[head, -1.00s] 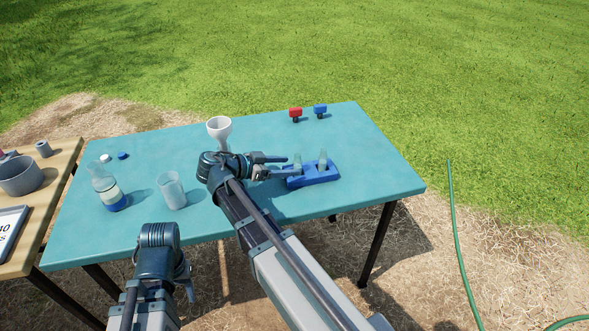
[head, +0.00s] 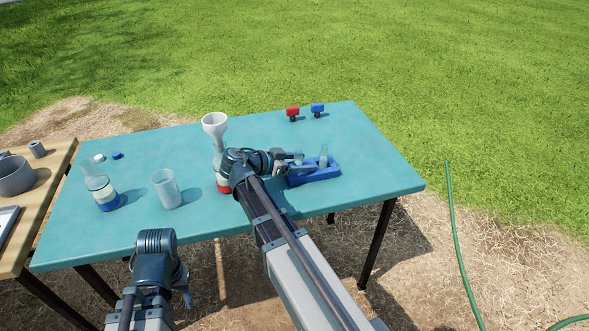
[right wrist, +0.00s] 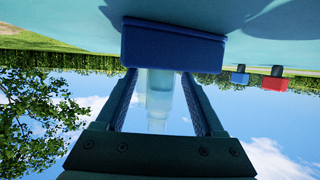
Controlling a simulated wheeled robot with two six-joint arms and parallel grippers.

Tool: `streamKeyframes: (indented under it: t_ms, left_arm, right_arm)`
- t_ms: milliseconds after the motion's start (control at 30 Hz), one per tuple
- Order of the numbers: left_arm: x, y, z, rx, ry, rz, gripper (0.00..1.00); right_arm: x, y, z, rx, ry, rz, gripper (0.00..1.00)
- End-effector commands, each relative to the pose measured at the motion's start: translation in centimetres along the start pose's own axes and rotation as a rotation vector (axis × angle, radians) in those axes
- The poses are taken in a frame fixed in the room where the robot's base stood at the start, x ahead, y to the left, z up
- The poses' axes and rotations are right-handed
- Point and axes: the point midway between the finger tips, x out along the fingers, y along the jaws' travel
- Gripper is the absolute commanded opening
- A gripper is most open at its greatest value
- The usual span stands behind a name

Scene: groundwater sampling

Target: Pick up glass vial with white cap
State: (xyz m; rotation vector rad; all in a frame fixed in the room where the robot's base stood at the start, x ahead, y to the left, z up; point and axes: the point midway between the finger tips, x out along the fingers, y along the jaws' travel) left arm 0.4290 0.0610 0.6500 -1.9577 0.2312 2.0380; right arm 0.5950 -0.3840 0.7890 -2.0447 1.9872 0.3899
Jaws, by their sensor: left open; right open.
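Two clear glass vials stand in a blue rack (head: 316,177) on the teal table: a left vial (head: 298,158) and a right vial (head: 323,156). I see no white cap on either. My right gripper (head: 303,162) is open at the rack's left side, its fingers at the left vial. In the right wrist view, which is upside down, a clear vial (right wrist: 158,95) lies between the open fingers, apart from both, below the blue rack (right wrist: 172,45). A loose white cap (head: 98,157) lies at the table's back left. My left gripper (head: 186,288) is open in front of the table.
A blue cap (head: 117,155) lies by the white one. A bottle (head: 100,186), a clear beaker (head: 166,188) and a funnel (head: 214,122) above a red-based bottle (head: 222,187) stand left of my right arm. Red (head: 292,112) and blue (head: 317,108) items stand at the back.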

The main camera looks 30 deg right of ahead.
Motion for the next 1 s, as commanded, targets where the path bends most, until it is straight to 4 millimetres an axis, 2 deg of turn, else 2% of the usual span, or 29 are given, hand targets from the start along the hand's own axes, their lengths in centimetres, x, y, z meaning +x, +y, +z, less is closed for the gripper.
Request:
streamKeyframes:
  t_ms: [167,500,567,1000]
  left_arm:
    - [0.09,0.01,-0.01,0.0,0.0,0.0,0.5]
    - [0.15,0.01,-0.01,0.0,0.0,0.0,0.5]
    - [0.15,0.01,-0.01,0.0,0.0,0.0,0.5]
    - [-0.25,-0.03,0.01,0.0,0.0,0.0,0.5]
  right_arm:
    - [0.2,0.08,0.42,0.003,-0.018,0.003,0.7]
    - [0.22,0.06,0.46,0.003,-0.018,0.003,0.09]
    - [0.21,0.04,0.47,0.003,-0.018,0.002,0.0]
    - [0.12,-0.11,0.08,0.002,-0.018,-0.002,0.0]
